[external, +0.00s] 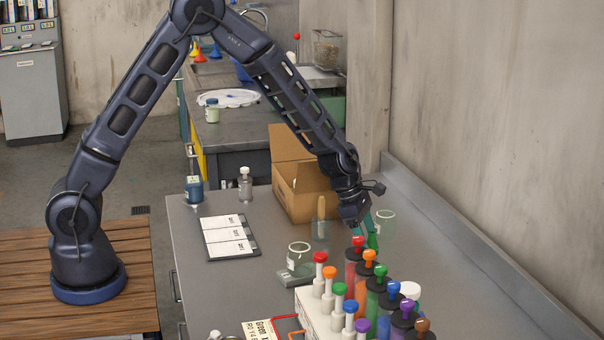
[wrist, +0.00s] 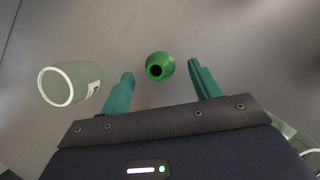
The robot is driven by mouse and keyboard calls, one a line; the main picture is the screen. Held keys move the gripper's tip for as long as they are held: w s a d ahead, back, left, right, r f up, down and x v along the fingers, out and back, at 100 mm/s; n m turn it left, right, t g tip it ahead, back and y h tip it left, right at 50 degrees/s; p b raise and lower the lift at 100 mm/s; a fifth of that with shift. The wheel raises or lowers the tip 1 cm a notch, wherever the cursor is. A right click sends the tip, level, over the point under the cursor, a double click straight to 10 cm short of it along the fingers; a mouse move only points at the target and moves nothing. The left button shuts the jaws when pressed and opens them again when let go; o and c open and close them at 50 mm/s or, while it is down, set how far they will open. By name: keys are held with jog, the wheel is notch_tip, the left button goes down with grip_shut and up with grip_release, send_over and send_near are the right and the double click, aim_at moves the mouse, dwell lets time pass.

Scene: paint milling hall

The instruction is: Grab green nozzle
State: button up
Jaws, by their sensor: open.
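The green nozzle (wrist: 160,66) shows in the wrist view as a small green cone with a dark round hole, on the grey bench top. It lies between and slightly beyond the fingertips of my gripper (wrist: 159,75). The two teal fingers are apart, with nothing held between them. In the external view the green nozzle (external: 373,239) is small and partly hidden, just below my gripper (external: 366,226) and behind the colored-topped bottles. I cannot tell from these views how high the fingers are above the bench.
A clear glass jar (wrist: 70,87) with a label is left of the fingers; it also shows in the external view (external: 385,226). Several colored bottles (external: 376,290) stand close in front. An open cardboard box (external: 298,190) is behind my gripper. The wall (external: 480,130) bounds the right.

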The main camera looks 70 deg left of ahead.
jog(key=shift+x, duration=1.25)
jog(key=c, duration=1.1)
